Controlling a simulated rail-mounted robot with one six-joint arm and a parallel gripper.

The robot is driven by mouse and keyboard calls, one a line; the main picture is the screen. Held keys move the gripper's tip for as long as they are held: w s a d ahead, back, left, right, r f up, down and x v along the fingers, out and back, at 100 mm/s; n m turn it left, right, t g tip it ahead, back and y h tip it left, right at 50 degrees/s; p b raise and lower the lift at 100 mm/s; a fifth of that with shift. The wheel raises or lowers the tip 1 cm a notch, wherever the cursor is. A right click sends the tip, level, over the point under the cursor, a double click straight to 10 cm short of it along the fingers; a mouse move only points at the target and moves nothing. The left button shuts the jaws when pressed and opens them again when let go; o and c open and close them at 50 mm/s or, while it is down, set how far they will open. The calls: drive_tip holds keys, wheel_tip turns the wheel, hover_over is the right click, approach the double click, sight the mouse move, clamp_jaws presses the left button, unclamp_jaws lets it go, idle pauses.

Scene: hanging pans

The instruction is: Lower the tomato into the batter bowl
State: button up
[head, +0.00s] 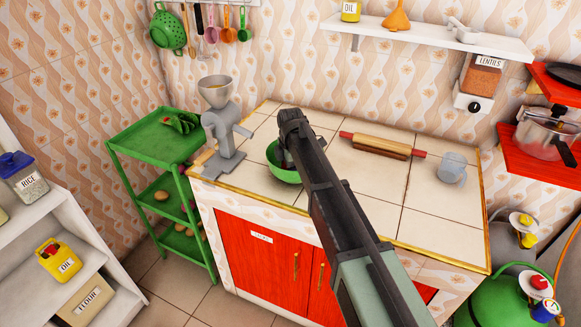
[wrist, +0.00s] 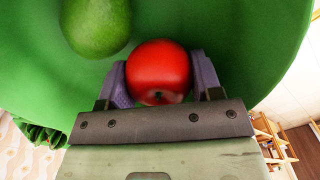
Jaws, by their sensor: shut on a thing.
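The red tomato (wrist: 158,72) sits between the two purple fingers of my gripper (wrist: 160,75) in the wrist view, and the jaws are shut on it. Behind it, the green batter bowl (wrist: 225,30) fills most of that view, with a green avocado-like item (wrist: 96,24) against its inside. In the head view, the bowl (head: 280,174) stands on the tiled counter, and my gripper (head: 284,157) points down at it. My arm hides part of the bowl and the tomato there. I cannot tell whether the tomato touches the bowl.
A grey grinder (head: 222,130) stands on the counter close left of the bowl. A shelf (head: 430,38) hangs above the counter. The counter's front right is clear.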

drive_tip(key=shift+f, duration=0.1)
drive_tip(key=o, duration=1.1)
drive_tip(key=shift+c, duration=0.2)
wheel_tip(320, 180, up, 11)
drive_tip(key=p, duration=1.1)
drive_tip(key=shift+f, duration=0.1)
